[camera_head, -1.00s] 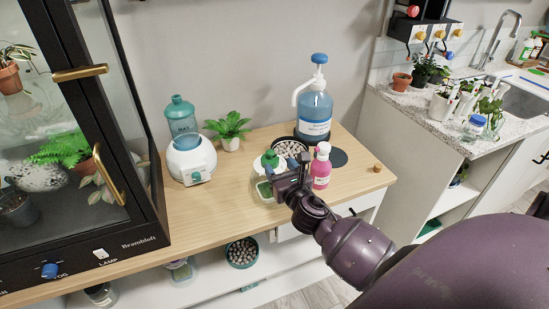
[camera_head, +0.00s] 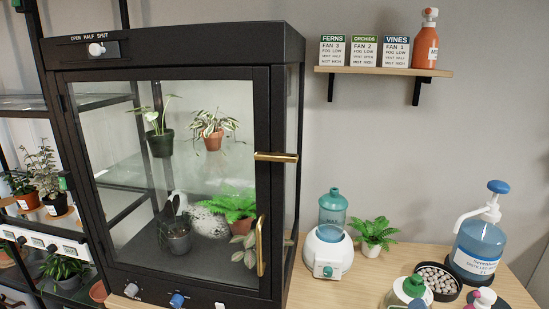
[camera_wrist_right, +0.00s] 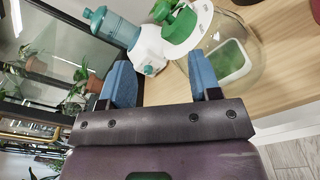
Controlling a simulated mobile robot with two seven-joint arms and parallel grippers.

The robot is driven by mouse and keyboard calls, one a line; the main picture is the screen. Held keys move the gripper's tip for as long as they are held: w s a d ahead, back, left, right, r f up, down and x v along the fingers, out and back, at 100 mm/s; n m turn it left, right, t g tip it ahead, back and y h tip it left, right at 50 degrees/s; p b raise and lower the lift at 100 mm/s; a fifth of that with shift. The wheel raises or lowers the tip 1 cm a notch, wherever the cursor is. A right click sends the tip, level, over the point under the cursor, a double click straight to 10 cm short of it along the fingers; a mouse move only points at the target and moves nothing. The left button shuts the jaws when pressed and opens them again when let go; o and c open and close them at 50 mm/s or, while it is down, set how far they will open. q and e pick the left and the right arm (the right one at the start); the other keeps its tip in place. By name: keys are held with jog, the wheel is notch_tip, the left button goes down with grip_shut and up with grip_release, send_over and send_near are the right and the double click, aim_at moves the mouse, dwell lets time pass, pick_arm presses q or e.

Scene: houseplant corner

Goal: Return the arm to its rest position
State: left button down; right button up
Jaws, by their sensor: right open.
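My right gripper (camera_wrist_right: 162,78) shows in the right wrist view, with its two blue fingers wide apart and nothing between them. Just beyond the fingers are a clear bottle (camera_wrist_right: 236,52) with a green cap and a white humidifier (camera_wrist_right: 150,48) with a teal tank. In the head view the humidifier (camera_head: 328,254) stands on the wooden table, right of the black glass cabinet. The green-capped bottle (camera_head: 412,290) is at the bottom edge of the head view. Most of my right arm is outside the head view, and my left gripper is in neither view.
The table (camera_head: 378,285) also holds a small fern (camera_head: 374,232), a bowl of pebbles (camera_head: 437,281) and a blue pump bottle (camera_head: 478,248). The glass cabinet (camera_head: 285,130) stands left, its brass handles sticking out. A wall shelf (camera_head: 385,71) carries cards and an orange bottle.

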jog(key=s+a+f+m+g+y, duration=0.1)
jog(key=s+a+f+m+g, duration=0.2)
jog(key=s+f+m, duration=0.5)
jog(key=s+a+f+m+g+y, duration=0.2)
jog(key=s+a+f+m, duration=0.2)
jog(key=s+f+m, duration=0.5)
jog(key=s+m, duration=0.3)
jog(key=m, duration=0.4)
jog(key=shift+g, duration=0.4)
jog(key=shift+f, duration=0.1)
